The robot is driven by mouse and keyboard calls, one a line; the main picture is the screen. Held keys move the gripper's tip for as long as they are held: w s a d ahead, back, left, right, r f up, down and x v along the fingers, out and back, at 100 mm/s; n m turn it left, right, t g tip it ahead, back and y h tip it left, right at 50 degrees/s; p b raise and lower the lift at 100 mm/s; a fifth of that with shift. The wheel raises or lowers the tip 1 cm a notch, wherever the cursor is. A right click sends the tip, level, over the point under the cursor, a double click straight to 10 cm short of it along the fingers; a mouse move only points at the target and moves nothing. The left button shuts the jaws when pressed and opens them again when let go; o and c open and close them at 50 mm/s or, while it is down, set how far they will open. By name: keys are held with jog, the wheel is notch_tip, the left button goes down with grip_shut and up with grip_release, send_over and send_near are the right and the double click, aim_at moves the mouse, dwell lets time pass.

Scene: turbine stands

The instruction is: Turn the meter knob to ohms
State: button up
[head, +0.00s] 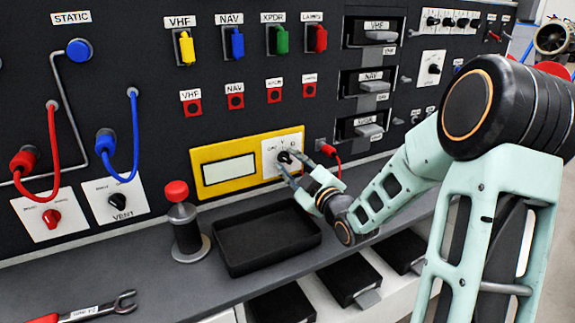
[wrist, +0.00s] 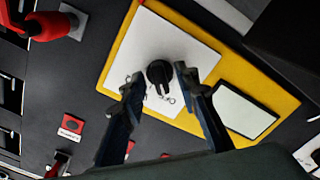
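The yellow meter (head: 211,157) is set in the dark panel, with a blank pale display on its left and a white dial plate (head: 268,146) on its right. The small black meter knob (head: 284,157) sits on that plate. It also shows in the wrist view (wrist: 159,72), its narrow end towards the bottom of that picture. The plate's lettering is too small to read fully. My gripper (head: 291,161) is open at the knob, one finger on each side. In the wrist view a slim gap shows beside each fingertip; contact cannot be told.
A red plug with a cable (head: 329,149) sits just right of the meter. Below are a black tray (head: 265,237) and a red-topped post (head: 184,222) on the grey bench. A wrench (head: 100,309) lies at front left. Drawer-like units (head: 362,129) stick out at upper right.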

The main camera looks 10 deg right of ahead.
jog(key=shift+w+a, duration=0.15)
jog(key=shift+w, duration=0.3)
jog(key=shift+b, duration=0.4)
grip_shut()
